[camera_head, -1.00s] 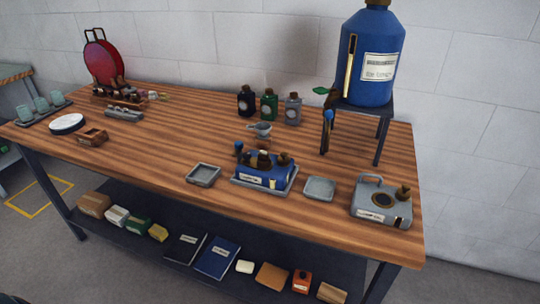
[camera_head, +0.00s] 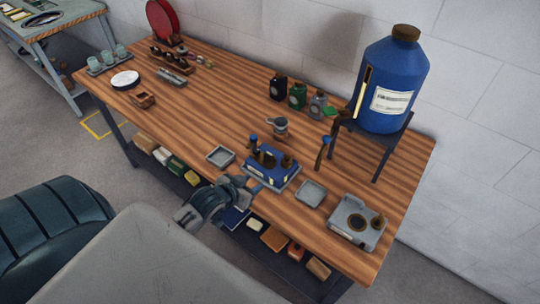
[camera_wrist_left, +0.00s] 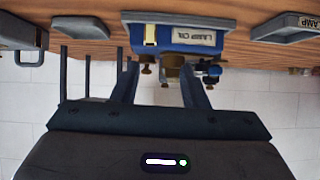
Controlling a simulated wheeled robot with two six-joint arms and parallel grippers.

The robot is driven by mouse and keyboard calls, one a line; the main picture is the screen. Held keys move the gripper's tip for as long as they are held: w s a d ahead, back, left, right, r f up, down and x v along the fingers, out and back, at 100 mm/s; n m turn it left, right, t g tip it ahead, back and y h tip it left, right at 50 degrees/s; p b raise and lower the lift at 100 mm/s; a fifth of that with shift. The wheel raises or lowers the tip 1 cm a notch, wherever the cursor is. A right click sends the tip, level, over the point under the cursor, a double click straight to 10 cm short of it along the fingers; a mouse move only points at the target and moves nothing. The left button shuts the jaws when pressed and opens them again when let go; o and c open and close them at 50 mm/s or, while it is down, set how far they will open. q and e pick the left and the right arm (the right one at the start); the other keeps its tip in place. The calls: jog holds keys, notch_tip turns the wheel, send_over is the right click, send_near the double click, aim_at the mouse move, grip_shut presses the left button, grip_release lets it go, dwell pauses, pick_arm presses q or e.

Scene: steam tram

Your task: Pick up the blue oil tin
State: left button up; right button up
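The blue oil tin (camera_head: 265,160) sits on a grey tray (camera_head: 287,183) near the front edge of the wooden table. In the left wrist view the tin (camera_wrist_left: 185,40) shows upside down, with a pale "LAMP OIL" label and brass fittings. My left gripper (camera_head: 252,180) is at the table's front edge, just in front of the tin. In the left wrist view its two fingers (camera_wrist_left: 158,68) are apart and point toward the tin, with brass fittings seen between them. I cannot tell whether they touch it. My right gripper is not in view.
Small grey trays (camera_head: 220,156) (camera_head: 310,194) flank the tin. A large blue drum (camera_head: 385,85) on a stand and several bottles (camera_head: 297,96) are behind. A grey cup (camera_head: 277,126) stands just behind the tin.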

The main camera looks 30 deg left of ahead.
pick_arm(q)
jog(key=t, duration=0.2)
send_near(268, 157)
jog(key=b+x, duration=0.5)
jog(key=shift+w, duration=0.5)
jog(key=b+x, duration=0.4)
jog(key=b, duration=0.1)
jog(key=shift+f, duration=0.2)
jog(key=shift+w+f+h+b, duration=0.1)
jog(key=shift+w+h+b, duration=0.2)
jog(key=shift+w, duration=0.15)
jog(key=shift+s, duration=0.1)
grip_shut()
